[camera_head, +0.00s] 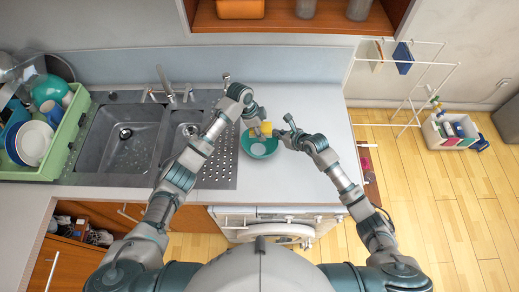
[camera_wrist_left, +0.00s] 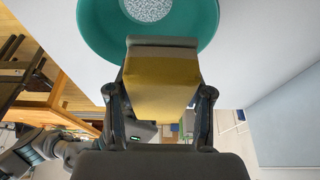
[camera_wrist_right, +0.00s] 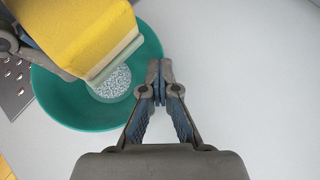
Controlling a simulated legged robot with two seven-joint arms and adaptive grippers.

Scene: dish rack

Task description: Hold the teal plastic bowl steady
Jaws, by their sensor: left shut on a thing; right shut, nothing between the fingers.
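The teal bowl (camera_head: 259,149) stands upright on the light counter, right of the sink. A pale speckled patch shows on its inside bottom; the bowl also shows in the left wrist view (camera_wrist_left: 92,28) and right wrist view (camera_wrist_right: 62,98). My left gripper (camera_head: 261,127) is shut on a yellow sponge (camera_wrist_left: 162,88) with a grey-green layer. It holds the sponge above the bowl, hiding part of it. My right gripper (camera_wrist_right: 160,74) is shut and empty, its fingertips at the bowl's right rim. I cannot tell whether they touch it.
A green dish rack (camera_head: 73,126) with plates stands at the far left. The counter right of the bowl is clear. A white drying frame (camera_head: 408,95) stands beyond the counter's right end.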

